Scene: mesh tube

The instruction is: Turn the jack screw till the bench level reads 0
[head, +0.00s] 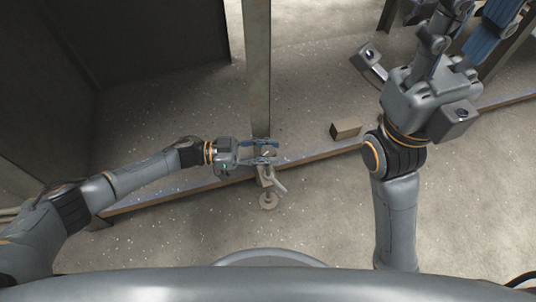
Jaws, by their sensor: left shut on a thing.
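The jack screw (267,197) stands at the middle of the head view, below the front edge of the long rail, with a round foot on the floor and a pale angled piece at its side. My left gripper (268,152) comes in from the left and is shut on the top of the jack screw; its fingers partly cover it. My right gripper (480,20) is raised at the upper right, apart from the jack. Its fingertips are partly cut off by the top edge, so its opening is unclear. I cannot make out a bench level or a reading.
A long rail (310,156) runs from lower left to upper right behind the jack. An upright post (257,70) rises behind my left gripper. A small brown block (345,128) lies right of it. A dark panel (140,40) stands upper left. The floor in front is clear.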

